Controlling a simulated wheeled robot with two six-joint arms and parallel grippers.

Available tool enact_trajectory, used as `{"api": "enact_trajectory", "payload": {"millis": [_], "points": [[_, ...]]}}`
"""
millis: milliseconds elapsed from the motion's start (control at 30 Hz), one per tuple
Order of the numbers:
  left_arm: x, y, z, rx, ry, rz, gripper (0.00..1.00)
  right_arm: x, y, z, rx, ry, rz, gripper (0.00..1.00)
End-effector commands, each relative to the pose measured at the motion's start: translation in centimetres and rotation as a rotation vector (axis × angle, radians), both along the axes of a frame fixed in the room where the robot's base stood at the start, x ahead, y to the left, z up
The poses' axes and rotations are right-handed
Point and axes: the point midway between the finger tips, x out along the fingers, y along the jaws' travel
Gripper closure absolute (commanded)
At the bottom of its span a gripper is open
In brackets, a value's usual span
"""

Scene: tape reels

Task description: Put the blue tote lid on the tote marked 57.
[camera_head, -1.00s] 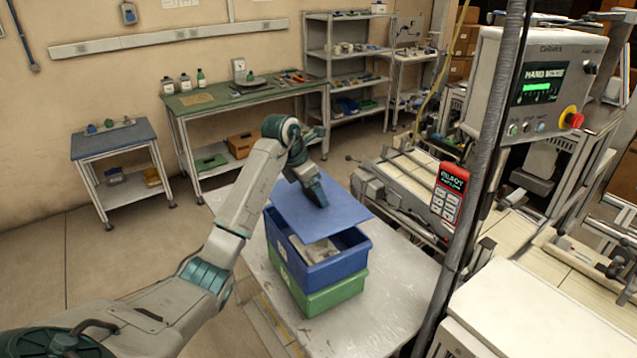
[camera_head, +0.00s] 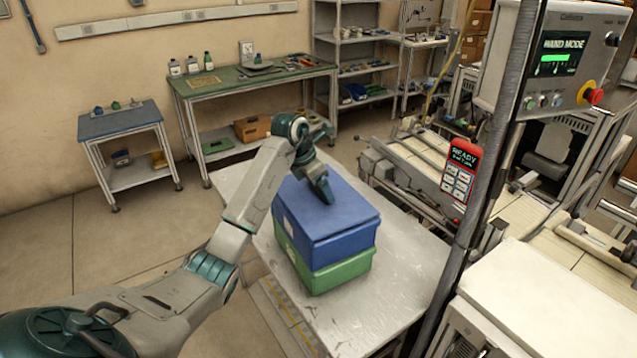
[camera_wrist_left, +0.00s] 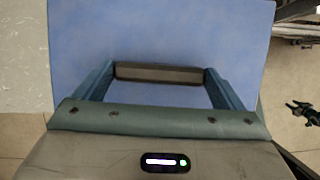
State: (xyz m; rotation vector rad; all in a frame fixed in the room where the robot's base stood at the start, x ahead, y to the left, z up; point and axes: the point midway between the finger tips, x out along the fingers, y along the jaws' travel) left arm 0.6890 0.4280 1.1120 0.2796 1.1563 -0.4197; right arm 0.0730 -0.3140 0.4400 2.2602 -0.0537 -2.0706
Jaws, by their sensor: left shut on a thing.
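The blue tote lid (camera_head: 345,212) lies flat over the top of the blue tote (camera_head: 345,249), and the tote's contents are hidden under it. The blue tote stands on a green tote (camera_head: 342,274) on the metal table. A small white label shows on the blue tote's left side, but its number is too small to read. My left gripper (camera_head: 327,194) is on top of the lid, shut on its dark handle (camera_wrist_left: 158,73). In the left wrist view the lid (camera_wrist_left: 160,30) fills most of the picture. My right gripper is not in view.
The metal table (camera_head: 400,285) has free room right of and in front of the totes. A green-topped workbench (camera_head: 250,85) and a small blue-topped table (camera_head: 122,121) stand behind.

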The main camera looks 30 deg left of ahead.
Motion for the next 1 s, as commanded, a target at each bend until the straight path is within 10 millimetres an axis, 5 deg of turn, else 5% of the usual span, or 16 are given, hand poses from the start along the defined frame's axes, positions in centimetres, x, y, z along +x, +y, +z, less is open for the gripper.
{"api": "enact_trajectory", "payload": {"millis": [167, 200, 233, 567, 933, 1000], "points": [[0.0, 0.0, 0.1, 0.0, -0.001, 0.0, 0.36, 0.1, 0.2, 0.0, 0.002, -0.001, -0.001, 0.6], [0.0, 0.0, 0.1, 0.0, -0.001, 0.0, 0.02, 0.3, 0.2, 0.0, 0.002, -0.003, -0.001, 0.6], [0.0, 0.0, 0.1, 0.0, -0.001, 0.0, 0.0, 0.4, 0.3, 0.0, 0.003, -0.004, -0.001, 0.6], [-0.2, 0.2, 0.7, 0.001, -0.004, 0.0, 0.0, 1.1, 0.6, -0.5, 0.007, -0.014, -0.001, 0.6], [-2.7, 1.5, 7.4, 0.003, -0.006, 0.001, 0.0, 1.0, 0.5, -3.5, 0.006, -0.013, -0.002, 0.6], [-3.1, 1.6, 9.0, 0.002, -0.001, 0.001, 0.0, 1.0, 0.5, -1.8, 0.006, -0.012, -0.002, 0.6]]}}
